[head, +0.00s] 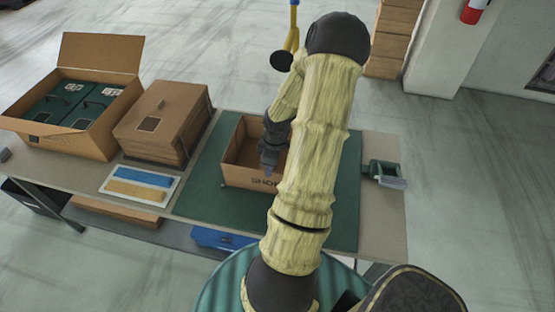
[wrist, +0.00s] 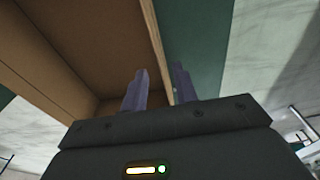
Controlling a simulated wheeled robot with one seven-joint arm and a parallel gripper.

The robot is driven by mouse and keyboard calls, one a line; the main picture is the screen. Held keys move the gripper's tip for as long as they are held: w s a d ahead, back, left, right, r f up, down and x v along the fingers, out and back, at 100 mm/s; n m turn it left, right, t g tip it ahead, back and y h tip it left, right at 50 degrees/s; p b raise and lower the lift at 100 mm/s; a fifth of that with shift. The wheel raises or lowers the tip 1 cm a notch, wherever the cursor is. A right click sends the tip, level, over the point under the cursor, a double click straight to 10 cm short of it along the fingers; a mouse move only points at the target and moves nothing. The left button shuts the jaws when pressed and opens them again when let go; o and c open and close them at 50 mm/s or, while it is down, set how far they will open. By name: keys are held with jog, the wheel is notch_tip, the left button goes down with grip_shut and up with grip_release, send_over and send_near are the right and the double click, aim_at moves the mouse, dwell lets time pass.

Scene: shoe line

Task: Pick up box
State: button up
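An open brown cardboard box (head: 238,172) with dark lettering on its front sits on the green mat (head: 205,172) on the table. My arm hides the box's right part in the head view. My gripper (head: 268,170) points down at the box. In the wrist view, my gripper's two fingers (wrist: 159,85) are apart, with the box's side wall (wrist: 155,50) running between them. The left finger is on the inner side of the wall and the right finger is on the outer side, over the mat. A gap shows between the left finger and the wall.
A larger open carton (head: 85,135) holding dark green boxes and a closed brown box (head: 165,120) stand on the left. A blue and yellow card (head: 140,184) lies before them. A green device (head: 384,173) sits at the table's right edge.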

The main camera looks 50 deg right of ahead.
notch_tip(320, 180, down, 5)
jog(key=shift+w+a+f, duration=0.1)
jog(key=shift+w, duration=0.05)
dwell(0.6)
grip_shut()
dwell(1.3)
